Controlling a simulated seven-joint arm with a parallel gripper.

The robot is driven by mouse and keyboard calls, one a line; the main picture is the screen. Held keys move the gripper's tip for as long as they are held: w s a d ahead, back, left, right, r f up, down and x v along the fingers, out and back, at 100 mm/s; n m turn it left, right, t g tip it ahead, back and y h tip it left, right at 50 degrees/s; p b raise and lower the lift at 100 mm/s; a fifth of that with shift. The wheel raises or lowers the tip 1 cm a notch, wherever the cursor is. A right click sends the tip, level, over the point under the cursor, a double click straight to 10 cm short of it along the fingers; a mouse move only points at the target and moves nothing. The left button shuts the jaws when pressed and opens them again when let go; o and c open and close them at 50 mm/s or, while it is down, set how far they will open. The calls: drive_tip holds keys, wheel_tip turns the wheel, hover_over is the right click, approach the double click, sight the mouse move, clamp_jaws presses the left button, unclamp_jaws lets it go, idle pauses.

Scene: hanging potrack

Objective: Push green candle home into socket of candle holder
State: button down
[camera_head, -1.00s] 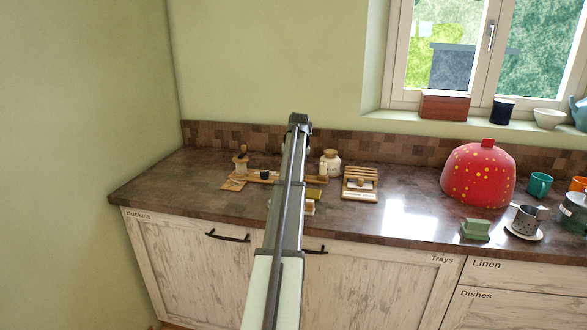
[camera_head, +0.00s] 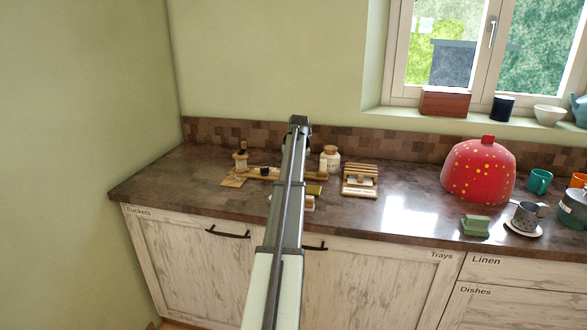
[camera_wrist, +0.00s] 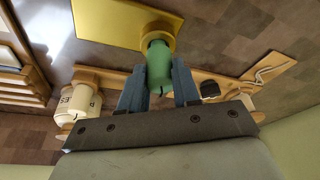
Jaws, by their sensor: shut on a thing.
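The green candle (camera_wrist: 159,68) is held between the two fingers of my gripper (camera_wrist: 158,84) in the wrist view. The candle holder has a yellow plate (camera_wrist: 104,20) and a round yellow socket (camera_wrist: 160,28). The candle's far end meets the socket mouth, in line with it as far as I can see. How deep it sits inside is hidden. In the head view, part of the yellow holder (camera_head: 314,190) shows just right of my arm. My arm hides the gripper and candle there.
A wooden rack (camera_head: 360,181) stands to the right, with a cream jar (camera_head: 330,159) behind the holder. The jar also shows in the wrist view (camera_wrist: 78,101). A wooden bar with small items lies behind. A red dome (camera_head: 478,175) and green block (camera_head: 475,226) are farther right.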

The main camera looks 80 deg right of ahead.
drive_tip(key=shift+f, duration=0.55)
drive_tip(key=c, duration=0.7)
unclamp_jaws()
drive_tip(key=shift+c, duration=0.2)
drive_tip(key=v, duration=1.3)
drive_tip(key=shift+r, duration=0.4)
